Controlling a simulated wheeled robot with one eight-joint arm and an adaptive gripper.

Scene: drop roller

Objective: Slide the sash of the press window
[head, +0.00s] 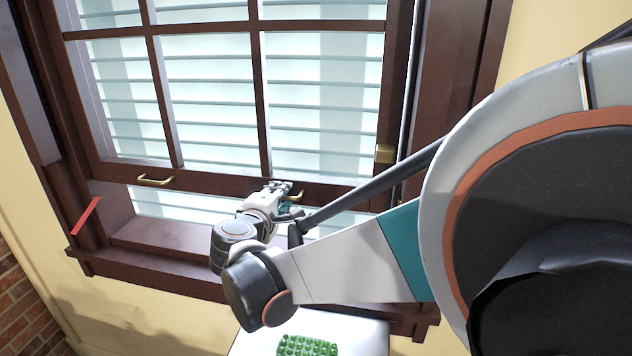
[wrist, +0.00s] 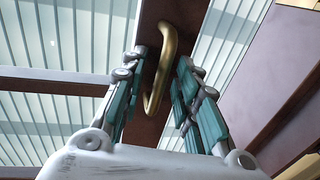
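The window sash (head: 215,183) is a dark brown frame with panes. Its bottom rail stands above the sill (head: 165,238), with a gap between them where pale slats show. A brass left handle (head: 155,181) is on the rail. My gripper (head: 287,190) is at the brass right handle (head: 296,197), which it partly hides. In the wrist view the handle (wrist: 161,70) lies between the two fingers of my gripper (wrist: 163,75). The fingers are apart, with visible space beside the handle, so the gripper looks open. Contact with the handle cannot be told.
A red strip (head: 85,216) marks the left side of the window frame. A brass block (head: 385,153) sits at the right side of the sash. A white surface (head: 365,335) with a green studded item (head: 307,346) is below the sill. My arm covers the right side.

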